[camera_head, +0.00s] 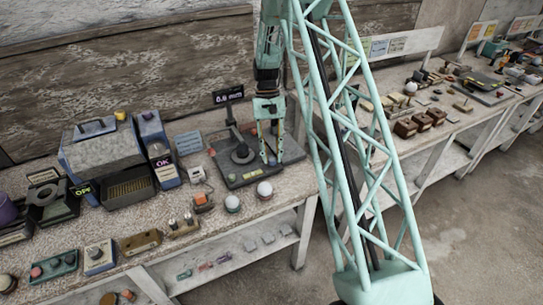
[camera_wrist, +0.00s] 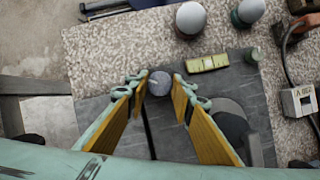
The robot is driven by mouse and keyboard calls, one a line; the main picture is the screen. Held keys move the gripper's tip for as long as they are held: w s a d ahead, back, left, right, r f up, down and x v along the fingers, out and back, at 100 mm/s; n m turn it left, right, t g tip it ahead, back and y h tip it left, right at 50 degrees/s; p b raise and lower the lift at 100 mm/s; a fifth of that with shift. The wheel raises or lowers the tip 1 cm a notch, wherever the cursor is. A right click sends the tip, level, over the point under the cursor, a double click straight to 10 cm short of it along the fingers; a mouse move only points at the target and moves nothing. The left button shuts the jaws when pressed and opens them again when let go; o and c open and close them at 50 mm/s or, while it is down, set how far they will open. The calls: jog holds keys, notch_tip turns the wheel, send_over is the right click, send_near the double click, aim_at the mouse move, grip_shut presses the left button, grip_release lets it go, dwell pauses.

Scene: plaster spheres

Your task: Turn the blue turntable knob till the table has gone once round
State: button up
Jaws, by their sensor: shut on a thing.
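The dark plate of the turntable device (camera_head: 231,180) lies on the bench in the head view. A round grey turntable (camera_head: 242,154) stands on it; part of it also shows right of my fingers in the wrist view (camera_wrist: 232,108). My gripper (camera_head: 270,161) points down at the plate's right side. In the wrist view my gripper (camera_wrist: 159,84) has its two yellow-padded fingers closed around a round grey-blue knob (camera_wrist: 160,78). The knob's top has a small pale mark. In the head view my fingers hide most of the knob.
Two pale plaster spheres (camera_head: 265,189) (camera_head: 232,202) sit in front of the plate on small stands. A yellow label (camera_wrist: 207,63) is on the plate. A display reading about 0.0 mm (camera_head: 228,96) stands behind. A blue-grey machine (camera_head: 103,160) is to the left.

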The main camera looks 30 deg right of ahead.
jog(key=shift+m+y, duration=0.3)
jog(key=shift+m, duration=0.3)
jog(key=o, duration=0.8)
jog(key=shift+o, duration=0.2)
jog(key=shift+r, duration=0.1)
jog(key=v, duration=1.1)
jog(key=shift+r, duration=0.4)
